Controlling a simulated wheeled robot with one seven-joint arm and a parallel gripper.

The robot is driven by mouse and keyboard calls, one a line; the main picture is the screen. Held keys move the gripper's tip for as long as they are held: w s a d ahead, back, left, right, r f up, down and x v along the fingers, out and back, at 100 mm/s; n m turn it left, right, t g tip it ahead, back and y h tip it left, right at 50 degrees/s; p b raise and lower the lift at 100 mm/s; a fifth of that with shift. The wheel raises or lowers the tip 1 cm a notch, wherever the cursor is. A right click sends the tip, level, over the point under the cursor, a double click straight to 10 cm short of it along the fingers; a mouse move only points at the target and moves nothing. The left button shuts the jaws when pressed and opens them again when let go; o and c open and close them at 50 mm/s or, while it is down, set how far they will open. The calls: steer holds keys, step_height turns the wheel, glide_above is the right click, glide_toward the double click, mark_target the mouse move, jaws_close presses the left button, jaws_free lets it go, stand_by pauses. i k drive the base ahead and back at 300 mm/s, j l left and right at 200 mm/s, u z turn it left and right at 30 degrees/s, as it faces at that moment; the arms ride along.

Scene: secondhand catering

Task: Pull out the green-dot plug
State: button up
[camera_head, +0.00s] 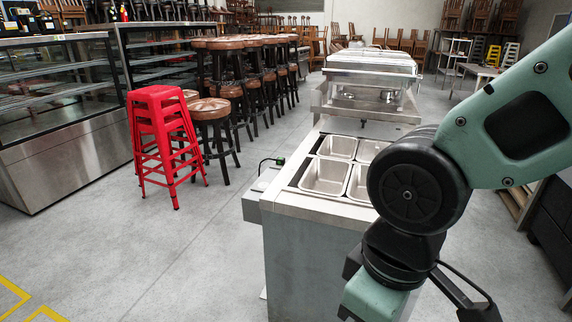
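A small plug with a green part (279,161) shows at the left edge of the steel counter (300,205), on a side ledge. A black cord (263,164) curves from it to the left. The plug is too small here to make out a dot or what it sits in. My arm fills the right side of the picture and bends down in front of the counter.
The counter holds several steel pans (324,177). Stacked red stools (160,130) and wooden-topped stools (212,110) stand to the left, behind the plug. Glass display cases (60,150) line the left. The floor (200,255) left of the counter is clear.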

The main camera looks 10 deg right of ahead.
mark_target(280, 160)
steer(key=i+j+u, duration=0.4)
steer(key=i+u, duration=0.45)
steer(key=i+j+u, duration=0.25)
steer(key=i+u, duration=0.7)
steer(key=i+z, duration=0.2)
steer(key=i, duration=0.15)
steer(key=i+j+z, duration=0.2)
steer(key=i, duration=0.15)
steer(key=i+l+z, duration=0.1)
steer(key=z, duration=0.35)
steer(key=i+z, duration=0.55)
steer(key=z, duration=0.3)
steer(key=i+l+z, duration=0.1)
steer(key=i+z, duration=0.35)
steer(key=i, duration=0.15)
